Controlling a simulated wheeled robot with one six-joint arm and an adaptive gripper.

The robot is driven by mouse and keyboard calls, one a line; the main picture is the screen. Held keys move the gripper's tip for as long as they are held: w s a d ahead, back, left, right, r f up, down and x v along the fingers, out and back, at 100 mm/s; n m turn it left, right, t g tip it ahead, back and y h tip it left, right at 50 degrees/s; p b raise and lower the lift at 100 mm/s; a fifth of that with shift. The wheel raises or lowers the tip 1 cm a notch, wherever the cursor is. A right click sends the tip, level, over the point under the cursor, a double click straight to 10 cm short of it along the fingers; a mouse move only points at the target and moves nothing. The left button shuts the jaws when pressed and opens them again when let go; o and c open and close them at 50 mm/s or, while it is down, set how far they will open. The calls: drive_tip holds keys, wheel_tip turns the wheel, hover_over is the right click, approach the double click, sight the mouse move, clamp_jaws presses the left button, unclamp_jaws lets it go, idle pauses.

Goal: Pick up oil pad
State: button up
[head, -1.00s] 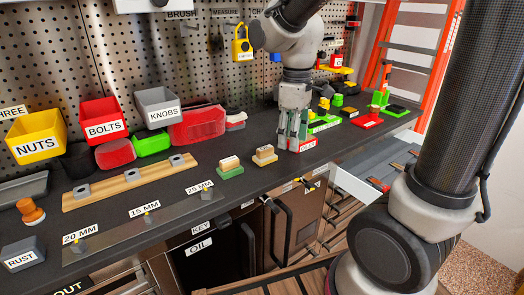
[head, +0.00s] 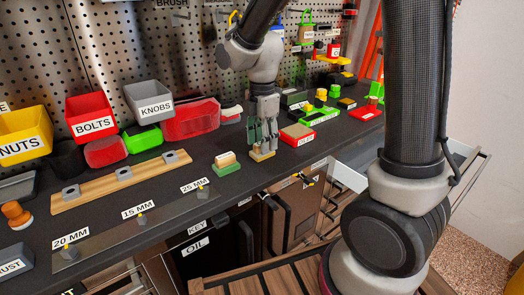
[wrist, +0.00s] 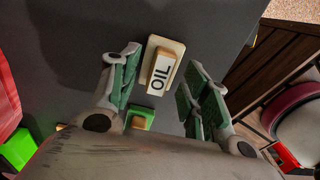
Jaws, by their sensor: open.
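The oil pad is a small tan block with a white "OIL" label on a cream base. It lies on the dark bench top in the wrist view (wrist: 158,75), and its base shows in the head view (head: 262,155), partly hidden by my gripper. My gripper (head: 264,143) points down over the pad. In the wrist view its green-padded fingers (wrist: 164,66) are spread wide, one to each side of the pad. Nothing is held. I cannot tell exactly how high the fingertips are above the bench.
A similar pad on a green base (head: 227,164) sits close to the left. A red tray (head: 297,135) with a label stands close to the right. A red container (head: 191,119) and the pegboard (head: 200,50) are behind. The bench's front edge is near.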

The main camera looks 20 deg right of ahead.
drive_tip(key=shift+f, duration=0.75)
clamp_jaws()
wheel_tip(320, 180, up, 10)
drive_tip(key=shift+r, duration=0.1)
drive_tip(key=c, duration=0.9)
unclamp_jaws()
drive_tip(key=shift+c, duration=0.5)
